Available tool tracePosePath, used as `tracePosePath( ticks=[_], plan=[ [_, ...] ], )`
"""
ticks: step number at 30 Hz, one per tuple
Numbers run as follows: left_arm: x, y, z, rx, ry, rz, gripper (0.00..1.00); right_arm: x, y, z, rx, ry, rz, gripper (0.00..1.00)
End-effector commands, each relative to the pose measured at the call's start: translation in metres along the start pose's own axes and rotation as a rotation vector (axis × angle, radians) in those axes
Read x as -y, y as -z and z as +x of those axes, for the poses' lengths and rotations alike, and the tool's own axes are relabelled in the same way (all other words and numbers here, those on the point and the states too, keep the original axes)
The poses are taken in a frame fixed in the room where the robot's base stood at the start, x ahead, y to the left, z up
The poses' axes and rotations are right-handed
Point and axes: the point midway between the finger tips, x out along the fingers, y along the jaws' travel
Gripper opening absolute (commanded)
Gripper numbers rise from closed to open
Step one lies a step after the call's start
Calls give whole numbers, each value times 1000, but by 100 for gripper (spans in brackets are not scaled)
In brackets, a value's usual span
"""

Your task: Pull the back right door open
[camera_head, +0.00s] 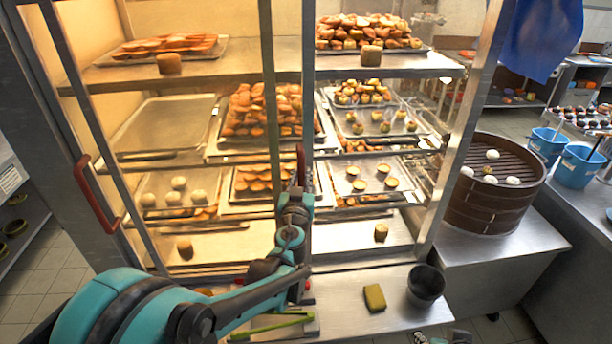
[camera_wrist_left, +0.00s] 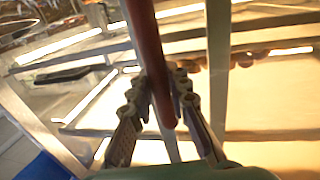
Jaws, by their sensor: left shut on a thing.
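A tall lit glass display cabinet with metal frames (camera_head: 307,100) stands in front of me. Upright door frames meet near its middle. A red bar handle (camera_head: 300,160) is mounted there; it also shows large in the left wrist view (camera_wrist_left: 147,55). My left gripper (camera_head: 297,190) is shut on this handle, with one finger on each side of its lower part in the wrist view (camera_wrist_left: 163,112). I cannot tell whether the door stands slightly ajar. A small part of what looks like my right gripper (camera_head: 441,338) shows at the bottom edge, mostly cut off.
Another red handle (camera_head: 95,195) is on the cabinet's left side. Shelves hold trays of pastries (camera_head: 268,110). On the front ledge lie green tongs (camera_head: 272,326), a sponge-like block (camera_head: 375,297) and a dark cup (camera_head: 426,286). A bamboo steamer (camera_head: 497,185) stands right on a metal counter.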

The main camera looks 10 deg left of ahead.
Motion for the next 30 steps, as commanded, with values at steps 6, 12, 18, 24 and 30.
tracePosePath(
  ticks=[6,12,18,24,30],
  plan=[
    [1,1,1,0,2,2,25,0,0,0,0,0,0,40],
    [0,0,1,0,2,1,39,0,0,0,0,0,0,40],
    [0,0,-2,0,1,1,39,0,0,0,0,0,0,40],
    [-1,0,-31,0,-1,1,39,0,0,0,0,0,0,40],
    [-1,0,-76,0,-1,1,39,0,0,0,0,0,0,40]
  ],
)
